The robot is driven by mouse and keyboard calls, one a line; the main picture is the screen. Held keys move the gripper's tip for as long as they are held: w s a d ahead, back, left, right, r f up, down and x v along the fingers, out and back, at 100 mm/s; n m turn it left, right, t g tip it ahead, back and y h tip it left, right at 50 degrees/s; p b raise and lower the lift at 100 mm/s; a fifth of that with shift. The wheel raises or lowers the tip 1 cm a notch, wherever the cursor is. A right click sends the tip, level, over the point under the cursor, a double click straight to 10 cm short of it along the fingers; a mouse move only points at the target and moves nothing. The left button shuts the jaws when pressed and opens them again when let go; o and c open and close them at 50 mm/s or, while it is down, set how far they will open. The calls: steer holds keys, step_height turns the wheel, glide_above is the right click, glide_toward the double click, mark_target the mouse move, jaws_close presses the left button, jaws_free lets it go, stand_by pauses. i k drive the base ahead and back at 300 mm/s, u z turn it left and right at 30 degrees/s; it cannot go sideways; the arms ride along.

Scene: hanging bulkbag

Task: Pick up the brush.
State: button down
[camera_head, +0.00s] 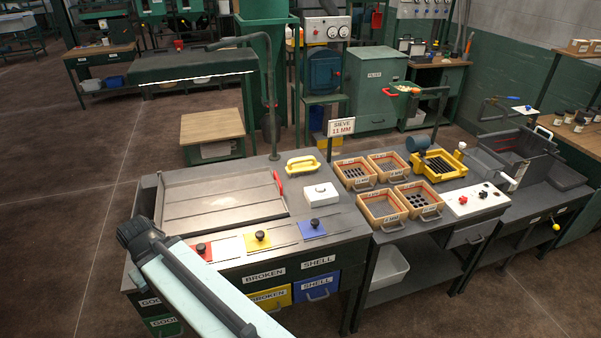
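A yellow object with a raised handle (302,164) lies on the grey bench behind the white box; it may be the brush, but its bristles cannot be made out. A slim red piece (279,183) lies at the right edge of the shallow metal tray (220,196); whether it is a brush handle is too small to tell. My pale arm link crosses the lower left, ending in a dark joint over the bench's front left corner. No gripper fingers show, and nothing is seen held.
A white box (320,195) stands right of the tray. Red, yellow and blue plates with black knobs (257,239) line the front. Wooden sieve boxes (383,207), a yellow frame (440,166) and a white control panel (476,200) stand farther right. A sign (342,127) rises behind.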

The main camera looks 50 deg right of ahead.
mark_target(307, 167)
steer(key=z, duration=1.55)
